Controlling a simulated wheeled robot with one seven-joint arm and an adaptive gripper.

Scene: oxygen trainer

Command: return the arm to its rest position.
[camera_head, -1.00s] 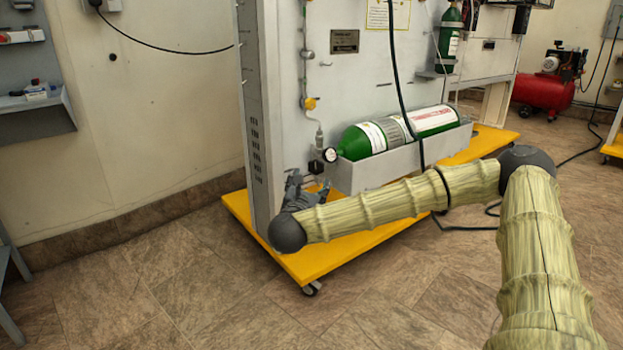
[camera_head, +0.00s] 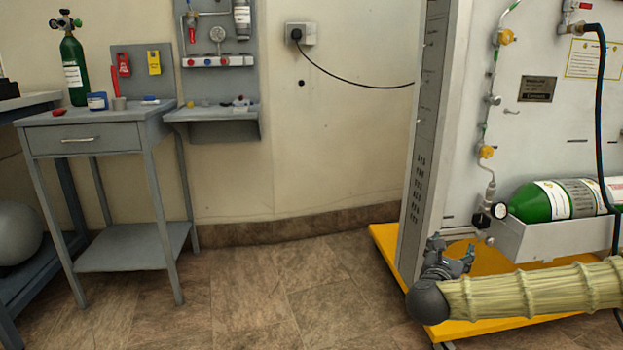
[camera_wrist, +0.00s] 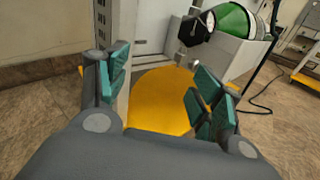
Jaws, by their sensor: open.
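My gripper (camera_head: 452,256) is at the end of my arm, low in front of the left end of the grey trainer panel (camera_head: 540,125). In the wrist view my gripper (camera_wrist: 160,92) shows its teal finger pads spread wide, with nothing between them. Beyond the fingers lie the yellow base (camera_wrist: 160,100) and the panel's grey post. The arm is stretched out from the right side of the head view, close to the yellow base (camera_head: 385,240). Whether any part of it touches the base cannot be told.
A green cylinder (camera_head: 560,200) lies in a grey trough (camera_head: 545,240) beside a gauge (camera_head: 500,211). A dark hose (camera_head: 600,100) hangs at the right. A grey table (camera_head: 100,135) and a wall shelf (camera_head: 215,113) stand at the left. The floor between table and trainer is clear.

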